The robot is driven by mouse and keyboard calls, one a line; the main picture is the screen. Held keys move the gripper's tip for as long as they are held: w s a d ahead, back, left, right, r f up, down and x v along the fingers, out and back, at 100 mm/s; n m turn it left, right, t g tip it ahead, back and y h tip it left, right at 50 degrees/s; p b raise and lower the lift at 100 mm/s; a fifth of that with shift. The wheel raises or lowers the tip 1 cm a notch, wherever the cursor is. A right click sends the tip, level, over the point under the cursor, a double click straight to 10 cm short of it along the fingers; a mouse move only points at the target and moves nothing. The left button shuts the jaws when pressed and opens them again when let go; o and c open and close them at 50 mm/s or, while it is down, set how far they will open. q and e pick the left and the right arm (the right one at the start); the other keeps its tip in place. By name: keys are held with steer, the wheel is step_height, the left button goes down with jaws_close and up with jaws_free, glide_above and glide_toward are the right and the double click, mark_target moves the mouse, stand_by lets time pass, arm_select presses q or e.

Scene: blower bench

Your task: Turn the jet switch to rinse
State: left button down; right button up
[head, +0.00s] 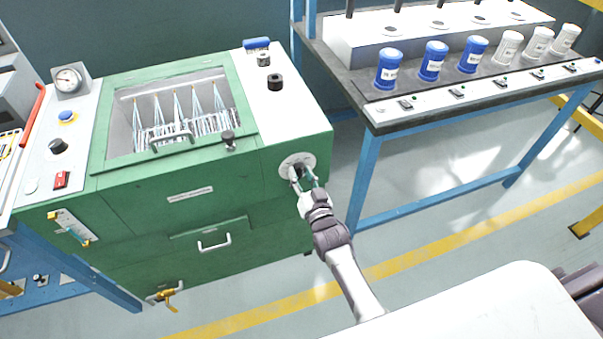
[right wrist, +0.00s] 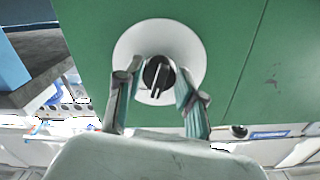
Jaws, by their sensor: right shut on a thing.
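The jet switch (head: 303,169) is a dark round knob on a white disc (head: 288,160), at the right end of the green machine's front. In the right wrist view the knob (right wrist: 158,73) shows a pale pointer line, close to upright and slightly tilted. My right gripper (head: 304,177) reaches the knob from the front. In the right wrist view its fingers (right wrist: 159,82) stand on either side of the knob, shut on it. Fingers partly cover the disc in the head view. I can read no rinse marking on it. My left gripper is not in view.
The green machine (head: 150,205) has a glass window with jets inside, a gauge (head: 68,80), knobs and a red switch (head: 61,180) on top. A blue-legged bench (head: 420,118) with blue and white canisters stands at right. A white surface (head: 480,310) fills the lower right.

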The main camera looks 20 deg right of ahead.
steer(key=m, duration=0.5)
steer(key=shift+p, duration=0.35)
steer(key=shift+m, duration=0.3)
steer(key=o, duration=1.1)
steer(key=shift+o, duration=0.2)
steer(key=s, duration=1.2)
steer(key=shift+d, duration=0.15)
